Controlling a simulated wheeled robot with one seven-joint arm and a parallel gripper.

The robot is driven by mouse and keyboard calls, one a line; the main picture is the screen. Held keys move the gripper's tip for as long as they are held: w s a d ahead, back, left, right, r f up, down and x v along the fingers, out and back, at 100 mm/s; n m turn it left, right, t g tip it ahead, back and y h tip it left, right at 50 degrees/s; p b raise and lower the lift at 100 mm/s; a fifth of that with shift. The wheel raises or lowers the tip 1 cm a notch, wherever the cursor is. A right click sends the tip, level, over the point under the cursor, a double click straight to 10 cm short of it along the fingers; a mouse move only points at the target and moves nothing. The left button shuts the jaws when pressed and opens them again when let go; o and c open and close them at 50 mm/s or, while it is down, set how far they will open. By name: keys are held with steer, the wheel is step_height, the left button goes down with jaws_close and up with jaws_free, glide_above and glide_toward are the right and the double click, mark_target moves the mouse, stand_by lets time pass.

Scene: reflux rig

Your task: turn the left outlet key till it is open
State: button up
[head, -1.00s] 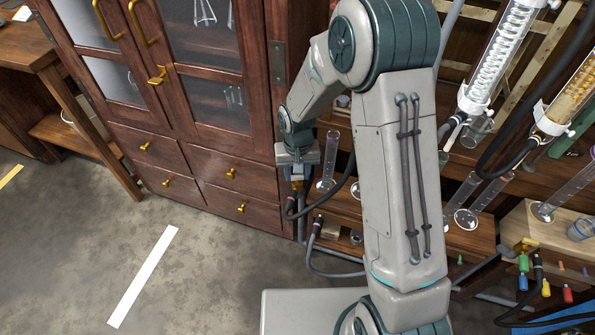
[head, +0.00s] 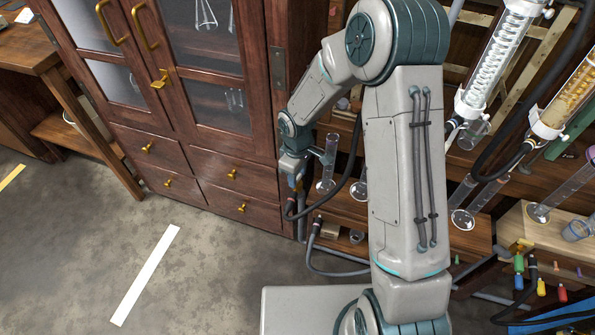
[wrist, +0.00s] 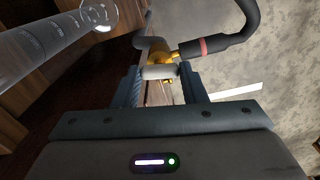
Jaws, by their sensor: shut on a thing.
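In the wrist view, a brass outlet (wrist: 165,57) has a pale grey key (wrist: 158,72) lying crosswise between my fingertips. My gripper (wrist: 162,78) is shut on the key, with one dark finger at each end of it. A black hose with a red band (wrist: 203,46) leads off the outlet to the right. In the head view, my gripper (head: 296,180) is low beside the cabinet's right edge, at the outlet. The key is too small and covered there to make out.
A glass measuring cylinder (head: 328,165) stands close to the right of my gripper; it also shows large in the wrist view (wrist: 60,30). The wooden cabinet (head: 235,165) is close on the left. Glass condensers (head: 495,65) hang at the right. Open floor lies in front.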

steer(key=shift+n+p, duration=0.35)
steer(key=shift+n, duration=1.15)
steer(key=o, duration=1)
steer(key=shift+r, duration=0.15)
step_height(320, 180, up, 14)
steer(key=p, duration=0.2)
steer(key=shift+f, duration=0.2)
steer(key=shift+r, duration=0.1)
